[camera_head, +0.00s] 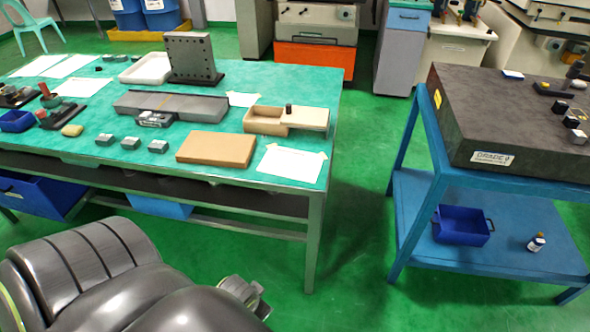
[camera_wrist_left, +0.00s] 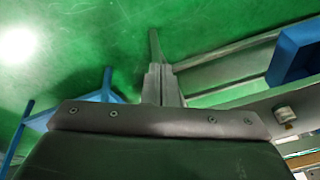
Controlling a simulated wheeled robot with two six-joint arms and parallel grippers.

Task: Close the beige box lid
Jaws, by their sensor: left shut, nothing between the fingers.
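The beige box (camera_head: 265,121) sits near the right end of the green-topped table. Its pale lid (camera_head: 308,118) is partly open, shifted to the right, so the left part of the box interior shows. A small black knob (camera_head: 288,108) stands at the lid's left end. My left arm fills the lower left of the head view, and its gripper (camera_head: 250,294) is low in front of the table, far from the box. In the left wrist view the gripper (camera_wrist_left: 155,60) is shut and empty. My right gripper is not in view.
A brown block (camera_head: 216,149) and a taped white sheet (camera_head: 292,163) lie in front of the box. A grey plate (camera_head: 170,106) lies left of it. The table's front edge and legs stand near my left gripper. A blue stand (camera_head: 480,225) with a dark slab is at right.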

